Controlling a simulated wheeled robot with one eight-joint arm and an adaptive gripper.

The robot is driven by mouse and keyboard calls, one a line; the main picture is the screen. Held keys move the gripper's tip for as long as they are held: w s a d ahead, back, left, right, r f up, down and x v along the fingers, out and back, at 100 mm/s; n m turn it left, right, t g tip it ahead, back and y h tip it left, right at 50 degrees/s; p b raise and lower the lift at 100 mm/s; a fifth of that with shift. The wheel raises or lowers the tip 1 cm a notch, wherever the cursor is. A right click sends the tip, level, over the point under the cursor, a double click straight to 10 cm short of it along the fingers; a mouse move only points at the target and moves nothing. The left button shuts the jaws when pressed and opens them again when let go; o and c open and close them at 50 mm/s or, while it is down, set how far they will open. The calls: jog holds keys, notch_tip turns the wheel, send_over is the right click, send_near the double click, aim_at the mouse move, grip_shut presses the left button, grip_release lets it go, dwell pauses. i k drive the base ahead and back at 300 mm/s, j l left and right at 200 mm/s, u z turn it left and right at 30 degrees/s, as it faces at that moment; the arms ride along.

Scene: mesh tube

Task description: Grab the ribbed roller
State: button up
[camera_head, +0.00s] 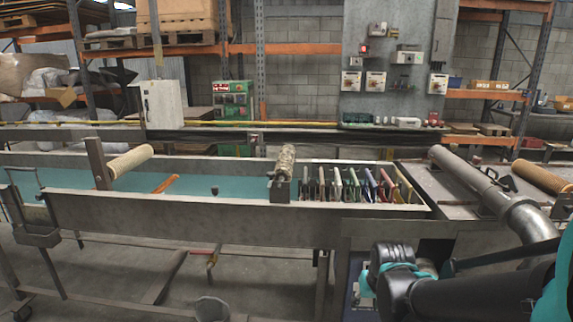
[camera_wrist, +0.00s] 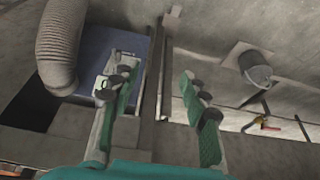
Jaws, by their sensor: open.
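A tan roller with a ribbed-looking surface (camera_head: 130,160) leans against an upright post at the left of the long trough in the head view. A similar tan roller (camera_head: 543,176) lies at the far right. A shorter mottled roller (camera_head: 286,160) rests on a block near the middle of the trough. I cannot tell which one the task means. My gripper (camera_wrist: 158,78) is open and empty in the wrist view, pointing down past a frame edge toward the floor. None of these rollers shows between its fingers. My arm (camera_head: 450,290) fills the lower right of the head view.
The long metal trough (camera_head: 190,213) crosses the head view, with several coloured plates (camera_head: 350,185) in a rack. A grey pipe (camera_head: 480,185) bends down near my arm. A ribbed hose (camera_wrist: 60,45) is left of my gripper. A bucket (camera_head: 211,309) stands on the floor.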

aim_at(284, 167)
jog(key=i+j, duration=0.1)
jog(key=j, duration=0.4)
jog(key=i+j, duration=0.1)
jog(key=j, duration=0.4)
jog(key=i+j, duration=0.15)
jog(key=j, duration=0.35)
